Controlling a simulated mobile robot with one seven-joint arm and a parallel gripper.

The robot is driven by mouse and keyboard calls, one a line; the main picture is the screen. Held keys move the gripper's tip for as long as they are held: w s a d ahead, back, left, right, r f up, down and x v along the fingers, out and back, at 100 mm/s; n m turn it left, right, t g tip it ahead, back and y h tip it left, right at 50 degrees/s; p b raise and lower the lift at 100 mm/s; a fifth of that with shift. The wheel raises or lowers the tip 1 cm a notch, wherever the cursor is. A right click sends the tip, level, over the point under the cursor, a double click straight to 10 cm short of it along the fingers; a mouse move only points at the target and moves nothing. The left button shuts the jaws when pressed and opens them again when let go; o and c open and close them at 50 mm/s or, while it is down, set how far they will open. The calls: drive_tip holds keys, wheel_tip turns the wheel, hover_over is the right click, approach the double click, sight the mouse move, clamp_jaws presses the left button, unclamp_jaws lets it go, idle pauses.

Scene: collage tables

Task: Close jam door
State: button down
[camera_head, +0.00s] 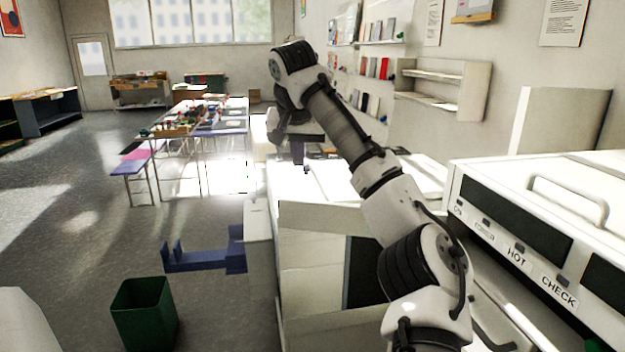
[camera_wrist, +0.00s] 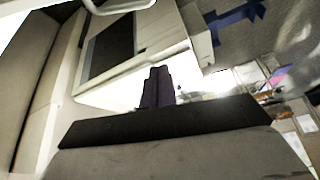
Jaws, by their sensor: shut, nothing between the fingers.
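My gripper (camera_head: 298,152) hangs from the raised arm above the bright white top of a pale cabinet-like machine. Its dark fingers are together and empty, as they also show in the wrist view (camera_wrist: 157,88). The machine's near side shows a pale panel (camera_head: 312,262) beside a dark area (camera_head: 364,275); my arm covers part of it. In the wrist view a pale housing has a dark panel (camera_wrist: 110,47) and a light handle (camera_wrist: 120,6), beyond my fingertips. No label names the jam door, and I cannot tell how far it stands open.
A white unit marked HOT and CHECK, with a bar handle (camera_head: 566,200), stands at the right. A green bin (camera_head: 144,314) and a blue bracket-like object (camera_head: 205,257) are at the lower left. Tables with benches (camera_head: 140,168) stand farther back. Open floor lies at the left.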

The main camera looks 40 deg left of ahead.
drive_tip(key=d+r+m+h, duration=0.1)
drive_tip(key=d+r, duration=0.2)
drive_tip(key=d, duration=0.1)
wheel_tip(320, 180, down, 11)
drive_tip(key=p, duration=0.2)
drive_tip(key=shift+r+g+p, duration=0.15)
drive_tip(key=shift+g+p, duration=0.15)
drive_tip(key=shift+s, duration=0.1)
